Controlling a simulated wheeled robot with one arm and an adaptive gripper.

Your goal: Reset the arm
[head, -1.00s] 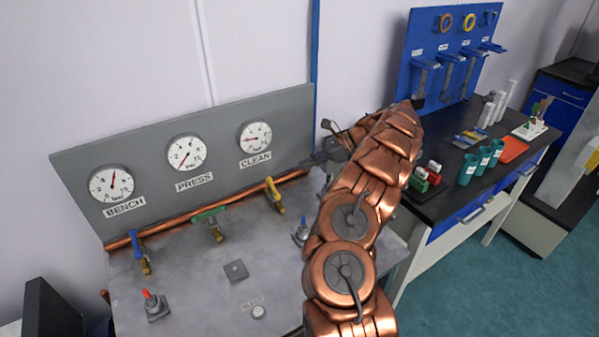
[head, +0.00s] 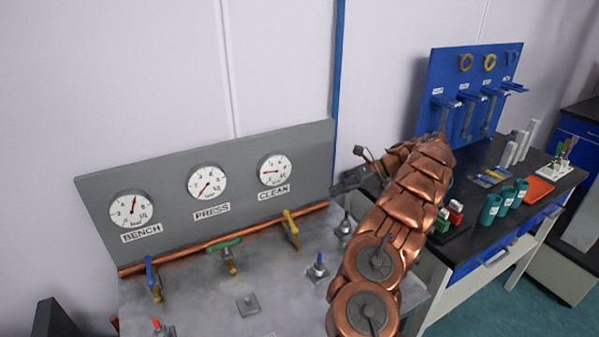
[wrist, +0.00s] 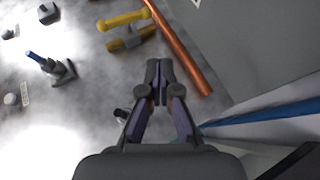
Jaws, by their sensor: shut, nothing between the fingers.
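My copper-plated arm (head: 392,225) reaches up from the lower right over the right end of the grey bench panel (head: 205,285). My gripper (head: 342,188) is to the right of the CLEAN gauge (head: 275,170), above the bench's right back corner. In the wrist view my gripper (wrist: 159,70) has its fingertips together, with nothing between them. It is above the panel, near the copper pipe (wrist: 180,47) and the yellow valve handle (wrist: 122,20). The arm hides part of the bench's right end.
The BENCH gauge (head: 132,208) and PRESS gauge (head: 207,183) are on the upright panel. Blue (head: 152,278) and green (head: 224,246) valves and a blue-tipped switch (head: 318,267) stand on the bench. A black table (head: 465,243) with teal cups (head: 489,209) is at right.

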